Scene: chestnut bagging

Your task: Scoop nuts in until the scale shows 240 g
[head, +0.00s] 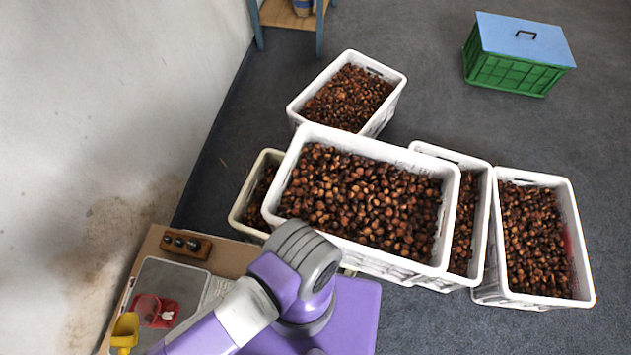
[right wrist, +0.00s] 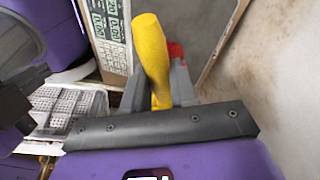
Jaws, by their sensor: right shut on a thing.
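My right gripper (right wrist: 150,92) is shut on the yellow handle of the scoop (right wrist: 149,45) in the right wrist view. The yellow scoop also shows at the lower left of the head view (head: 125,330), beside a red bag (head: 158,313) on the scale's grey plate (head: 160,272). A bit of red shows behind the handle in the right wrist view. The scale's display panel (right wrist: 107,22) has green digits, tilted and cut off, which I cannot read surely. A large white crate of chestnuts (head: 450,215) stands at the centre. The scoop's contents are hidden. My left gripper is out of view.
More chestnut crates stand around the central one, including a right crate (head: 584,268) and a back crate (head: 400,92). A green crate with a blue lid (head: 515,70) is at the far right. A wooden block with dark knobs (head: 186,243) sits near the wall.

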